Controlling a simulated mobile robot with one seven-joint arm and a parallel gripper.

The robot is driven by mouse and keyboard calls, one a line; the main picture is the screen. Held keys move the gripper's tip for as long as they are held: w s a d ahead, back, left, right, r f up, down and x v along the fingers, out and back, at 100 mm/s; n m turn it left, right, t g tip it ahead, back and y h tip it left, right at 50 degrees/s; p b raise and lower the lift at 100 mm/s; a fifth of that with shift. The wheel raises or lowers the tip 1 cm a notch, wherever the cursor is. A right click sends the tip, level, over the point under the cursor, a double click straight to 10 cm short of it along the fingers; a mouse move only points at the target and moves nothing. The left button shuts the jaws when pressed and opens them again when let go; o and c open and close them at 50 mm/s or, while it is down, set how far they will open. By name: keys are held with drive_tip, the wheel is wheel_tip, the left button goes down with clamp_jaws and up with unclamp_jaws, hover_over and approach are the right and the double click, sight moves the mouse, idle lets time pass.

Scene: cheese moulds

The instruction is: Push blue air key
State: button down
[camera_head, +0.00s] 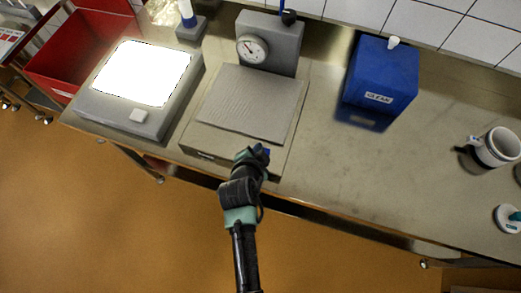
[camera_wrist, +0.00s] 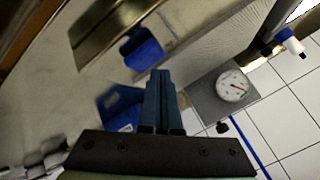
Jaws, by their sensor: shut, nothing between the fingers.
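The blue air key (camera_wrist: 145,54) is a blue block at the front right corner of the grey press unit. In the head view only a small blue patch (camera_head: 267,152) shows there beside my gripper, which hides most of it. My gripper (camera_head: 254,151) is shut and empty, at the front edge of the unit. In the wrist view its dark blue fingers (camera_wrist: 160,78) are together and their tips appear just short of the key. I cannot tell whether they touch it.
A grey block with a dial gauge (camera_head: 252,49) stands behind the flat grey pad (camera_head: 245,102). A blue box labelled CLEAN (camera_head: 382,76) stands to the right. A lit white panel (camera_head: 143,73) is at left, and a mug (camera_head: 497,147) far right. The counter's front middle is clear.

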wheel_tip(320, 180, up, 6)
drive_tip(key=p, duration=0.5)
idle(0.6)
